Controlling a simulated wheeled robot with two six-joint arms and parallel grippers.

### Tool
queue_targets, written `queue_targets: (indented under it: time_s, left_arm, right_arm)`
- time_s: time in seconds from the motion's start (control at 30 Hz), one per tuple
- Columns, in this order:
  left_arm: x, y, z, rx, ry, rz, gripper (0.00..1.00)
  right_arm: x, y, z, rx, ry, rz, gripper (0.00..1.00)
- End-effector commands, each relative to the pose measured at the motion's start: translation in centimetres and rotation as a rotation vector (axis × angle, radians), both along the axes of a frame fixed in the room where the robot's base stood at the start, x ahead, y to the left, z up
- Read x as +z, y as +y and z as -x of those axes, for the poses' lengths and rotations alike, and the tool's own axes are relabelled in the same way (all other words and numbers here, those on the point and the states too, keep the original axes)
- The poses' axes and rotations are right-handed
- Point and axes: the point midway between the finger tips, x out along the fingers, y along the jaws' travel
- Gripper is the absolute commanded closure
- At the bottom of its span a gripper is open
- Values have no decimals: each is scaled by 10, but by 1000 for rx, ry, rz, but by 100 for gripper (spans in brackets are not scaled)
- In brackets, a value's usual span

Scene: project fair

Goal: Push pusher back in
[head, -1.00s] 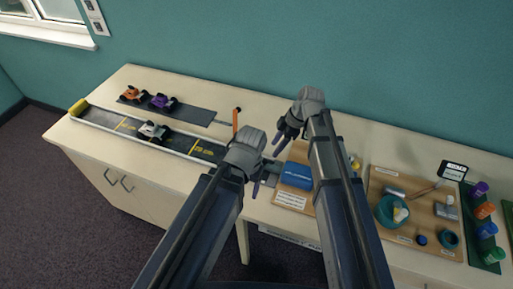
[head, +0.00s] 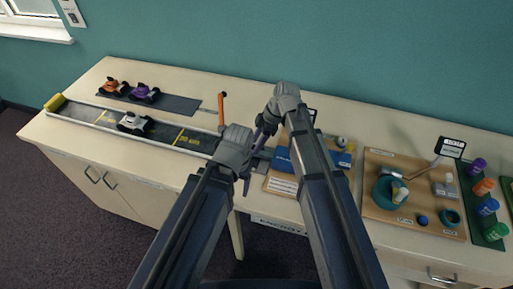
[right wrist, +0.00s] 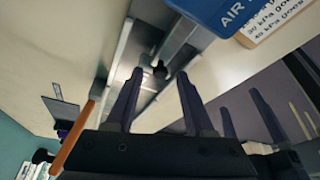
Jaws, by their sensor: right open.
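A small dark knob on a short metal rod, apparently the pusher (right wrist: 160,70), shows in the right wrist view near the end of the launch track (right wrist: 122,75). My right gripper (right wrist: 160,76) is open, its two purple fingertips on either side of the knob in that picture. I cannot tell whether they touch it. In the head view my right gripper (head: 264,134) is over the track's right end, and the pusher is hidden by my arms. My left gripper (head: 245,180) is close by, at the table's front edge; its fingers look apart and empty in the right wrist view (right wrist: 243,104).
A blue box marked AIR (right wrist: 210,12) stands beside the track end. An orange upright (head: 222,108) stands behind the track. A white car (head: 134,122) sits on the track. A wooden board (head: 388,214) with cups lies right.

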Motion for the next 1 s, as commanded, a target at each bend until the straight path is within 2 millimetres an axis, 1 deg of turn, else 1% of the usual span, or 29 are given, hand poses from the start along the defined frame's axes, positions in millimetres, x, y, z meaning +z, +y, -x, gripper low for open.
queue_targets:
  time_s: [0.03,0.3,0.77,0.8,1.0]
  left_arm:
    - [-4,0,0,0,0,0,29]
    - [-3,0,0,0,0,0,29]
    - [-3,0,0,0,0,0,29]
    - [-3,0,0,0,0,0,29]
    - [-3,0,0,0,0,0,29]
  right_arm:
    - [-4,1,0,0,0,0,47]
    - [-3,1,0,-1,0,0,47]
    - [-3,1,0,-1,-1,0,98]
    - [-3,1,0,-1,-1,0,100]
    - [-3,1,0,-1,-1,0,100]
